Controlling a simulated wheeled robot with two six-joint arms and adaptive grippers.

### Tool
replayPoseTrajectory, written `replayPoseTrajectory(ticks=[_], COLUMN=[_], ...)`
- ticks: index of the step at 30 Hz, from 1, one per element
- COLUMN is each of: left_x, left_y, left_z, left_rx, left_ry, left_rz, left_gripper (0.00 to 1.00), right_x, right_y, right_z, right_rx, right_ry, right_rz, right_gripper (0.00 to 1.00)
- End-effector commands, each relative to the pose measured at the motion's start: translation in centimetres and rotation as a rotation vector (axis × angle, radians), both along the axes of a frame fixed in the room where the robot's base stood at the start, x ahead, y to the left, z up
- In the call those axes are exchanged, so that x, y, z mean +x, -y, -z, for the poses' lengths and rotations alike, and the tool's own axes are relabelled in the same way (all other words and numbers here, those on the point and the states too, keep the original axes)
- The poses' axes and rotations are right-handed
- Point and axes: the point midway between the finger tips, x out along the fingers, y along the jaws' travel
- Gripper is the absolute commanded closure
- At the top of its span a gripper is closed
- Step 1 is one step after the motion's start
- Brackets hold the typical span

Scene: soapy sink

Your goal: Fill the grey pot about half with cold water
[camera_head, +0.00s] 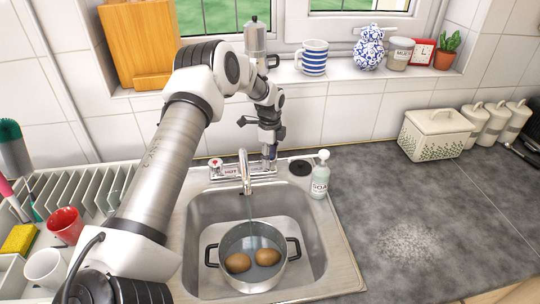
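The grey pot (237,278) with two black side handles stands in the sink basin under the spout. Two brown, potato-like items lie in it, with what looks like bluish water around them; the exact level is hard to tell. The tap (244,172) has a curved spout, and a thin stream seems to run from it into the pot. A red-marked knob (215,166) and a "HOT" label are on its left. My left gripper (269,155) points down at the tap's right-hand knob, which it mostly hides. Its fingers are too small to read. My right gripper is not in view.
A soap bottle (320,178) stands right of the tap, near a dark round disc (300,167). A dish rack (92,190), red cup (66,224) and white cup (45,268) are at left. Sill items stand behind my arm. The right worktop (400,195) is mostly clear.

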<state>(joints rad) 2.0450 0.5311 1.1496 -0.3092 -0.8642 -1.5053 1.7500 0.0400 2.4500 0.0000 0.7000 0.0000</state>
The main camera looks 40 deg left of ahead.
Motion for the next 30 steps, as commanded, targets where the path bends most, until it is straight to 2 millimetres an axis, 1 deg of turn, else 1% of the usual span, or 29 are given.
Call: replayPoseTrajectory(ticks=[10, 14, 17, 21, 24, 27, 30], left_x=[0.0, 0.1, 0.1, 0.1, 0.1, 0.1, 0.1], left_y=[0.0, 0.0, 0.0, -0.1, -0.1, -0.1, -0.1], left_z=[0.0, -1.1, -3.1, -6.8, -9.2, -10.9, -11.7], left_rx=[0.0, 0.0, -0.001, -0.001, -0.001, 0.0, 0.0], left_ry=[0.001, 0.002, 0.004, 0.004, 0.003, 0.002, -0.001], left_rz=[0.001, 0.0, 0.0, 0.0, 0.0, 0.0, 0.0], left_gripper=[0.26, 0.26, 0.26, 0.26, 0.26, 0.26, 0.26], right_x=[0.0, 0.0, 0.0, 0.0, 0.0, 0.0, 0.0], right_y=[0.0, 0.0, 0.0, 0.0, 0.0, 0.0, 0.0], right_z=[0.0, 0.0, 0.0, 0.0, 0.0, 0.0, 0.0], right_rx=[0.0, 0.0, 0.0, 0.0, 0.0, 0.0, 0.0], right_ry=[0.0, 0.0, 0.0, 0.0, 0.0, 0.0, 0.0], right_rz=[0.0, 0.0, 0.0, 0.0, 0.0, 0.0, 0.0], right_gripper=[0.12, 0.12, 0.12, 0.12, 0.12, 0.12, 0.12])
